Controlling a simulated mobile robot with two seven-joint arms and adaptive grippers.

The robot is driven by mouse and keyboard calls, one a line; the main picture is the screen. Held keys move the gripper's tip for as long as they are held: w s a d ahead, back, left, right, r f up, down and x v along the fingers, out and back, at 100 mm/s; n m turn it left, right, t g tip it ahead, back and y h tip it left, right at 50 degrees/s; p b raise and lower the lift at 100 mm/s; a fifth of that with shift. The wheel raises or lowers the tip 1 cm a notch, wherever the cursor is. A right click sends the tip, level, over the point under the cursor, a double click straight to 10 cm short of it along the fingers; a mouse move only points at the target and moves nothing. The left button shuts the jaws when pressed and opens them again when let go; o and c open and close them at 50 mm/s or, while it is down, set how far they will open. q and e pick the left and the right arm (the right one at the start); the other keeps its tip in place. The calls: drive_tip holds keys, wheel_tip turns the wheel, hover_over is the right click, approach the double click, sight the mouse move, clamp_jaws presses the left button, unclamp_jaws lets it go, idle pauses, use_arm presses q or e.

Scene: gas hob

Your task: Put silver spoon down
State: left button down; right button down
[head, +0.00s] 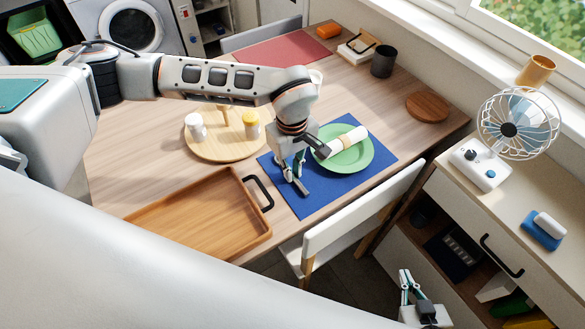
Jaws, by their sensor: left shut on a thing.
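My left gripper (295,178) is low over the blue placemat (308,205), at the left side of the green plate (356,160). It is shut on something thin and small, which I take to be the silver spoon. The fingers hide most of it, so its shape and whether it touches the mat cannot be made out. A rolled cream napkin (352,138) lies on the plate. My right gripper (407,280) is at the bottom edge, in front of the cabinet and away from the table; its jaw opening is unclear.
A wooden tray (205,215) with black handles lies left of the mat. A round board (215,145) holds shakers behind it. A white chair (360,205) stands at the table's near edge. A dark cup (382,62) and a round coaster (428,107) stand further back.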

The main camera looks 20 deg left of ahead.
use_arm(q)
drive_tip(key=c, duration=2.1)
unclamp_jaws()
wheel_tip(320, 180, up, 12)
drive_tip(key=shift+r, duration=0.1)
